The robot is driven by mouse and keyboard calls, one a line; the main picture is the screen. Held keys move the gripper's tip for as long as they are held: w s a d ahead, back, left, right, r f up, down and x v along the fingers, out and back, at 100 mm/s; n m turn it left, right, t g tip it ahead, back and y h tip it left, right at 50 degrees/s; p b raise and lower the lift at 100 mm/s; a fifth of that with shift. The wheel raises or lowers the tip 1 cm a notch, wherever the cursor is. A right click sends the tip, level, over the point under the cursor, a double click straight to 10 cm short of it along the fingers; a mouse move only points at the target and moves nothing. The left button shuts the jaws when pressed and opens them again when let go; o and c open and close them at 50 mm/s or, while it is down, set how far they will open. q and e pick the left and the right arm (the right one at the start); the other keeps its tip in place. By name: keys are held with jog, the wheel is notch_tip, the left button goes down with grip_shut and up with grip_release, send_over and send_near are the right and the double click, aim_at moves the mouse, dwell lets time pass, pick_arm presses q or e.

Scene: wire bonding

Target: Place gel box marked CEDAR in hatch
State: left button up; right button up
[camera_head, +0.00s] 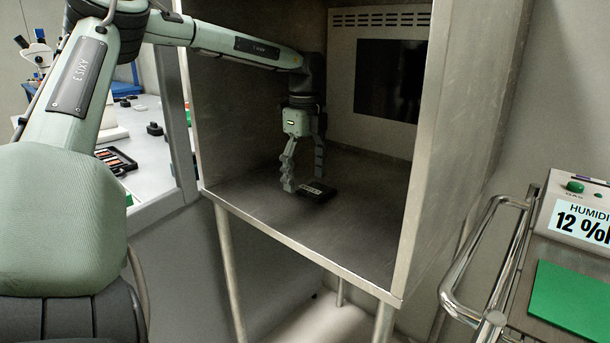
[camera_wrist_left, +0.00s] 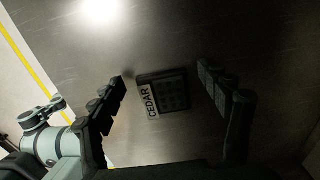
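The black gel box (camera_head: 316,191) lies flat on the floor of the metal hatch (camera_head: 260,209). In the left wrist view its white label reads CEDAR (camera_wrist_left: 162,93). My left gripper (camera_head: 304,184) is inside the hatch, pointing down over the box. Its fingers are spread wide, with a gap between each finger and the box in the left wrist view (camera_wrist_left: 164,84). The box rests on the hatch floor and nothing grips it. My right gripper is in neither view.
A bench (camera_head: 155,157) with several small dark items and a tray (camera_head: 117,160) stands left of the hatch. A cart with a metal rail (camera_head: 463,262), a humidity display (camera_head: 582,220) and a green mat (camera_head: 572,298) is at the right. The hatch floor around the box is clear.

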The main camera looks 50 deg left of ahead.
pick_arm(q)
notch_tip(320, 180, up, 8)
jog(key=shift+f, duration=0.2)
dwell(0.4)
